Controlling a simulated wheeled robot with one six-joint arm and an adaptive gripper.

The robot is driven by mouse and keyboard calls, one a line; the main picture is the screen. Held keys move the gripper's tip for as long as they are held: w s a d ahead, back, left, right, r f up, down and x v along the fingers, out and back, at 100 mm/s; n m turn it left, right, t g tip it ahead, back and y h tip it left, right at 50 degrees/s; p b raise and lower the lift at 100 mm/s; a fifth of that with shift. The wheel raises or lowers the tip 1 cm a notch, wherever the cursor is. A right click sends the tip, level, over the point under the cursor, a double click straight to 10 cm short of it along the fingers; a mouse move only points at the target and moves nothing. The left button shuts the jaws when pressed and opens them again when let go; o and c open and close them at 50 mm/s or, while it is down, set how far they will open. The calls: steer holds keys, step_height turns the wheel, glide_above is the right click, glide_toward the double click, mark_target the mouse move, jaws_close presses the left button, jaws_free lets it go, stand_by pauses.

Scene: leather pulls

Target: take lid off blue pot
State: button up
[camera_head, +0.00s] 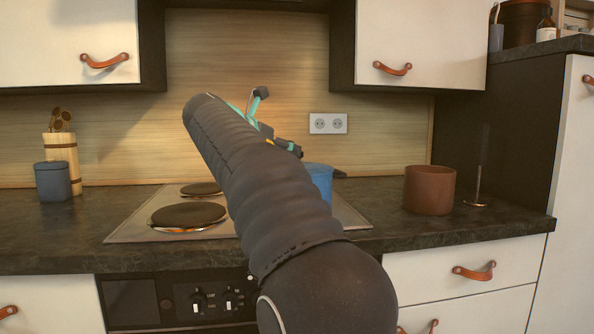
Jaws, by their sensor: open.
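The blue pot (321,182) stands on the right part of the cooktop. My arm covers most of it, and only its right side shows. A short dark piece (340,174) sticks out at its right, perhaps a handle. I cannot make out the lid clearly. My gripper (280,122) is above and a little left of the visible part of the pot, partly hidden behind my arm. Its teal and dark fingers are spread apart, open, with nothing seen between them. I cannot tell how far it is from the pot.
The cooktop (125,229) has two bare burners at left. A brown pot (430,190) and a thin upright holder (477,185) stand at right. A blue-grey canister (52,182) and a utensil holder (62,150) stand at left. White cabinets (421,40) hang above.

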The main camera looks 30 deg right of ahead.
mark_target(314, 169)
steer(key=shift+x, duration=3.15)
steer(key=shift+s+r, duration=0.15)
steer(key=shift+r, duration=0.05)
jaws_close()
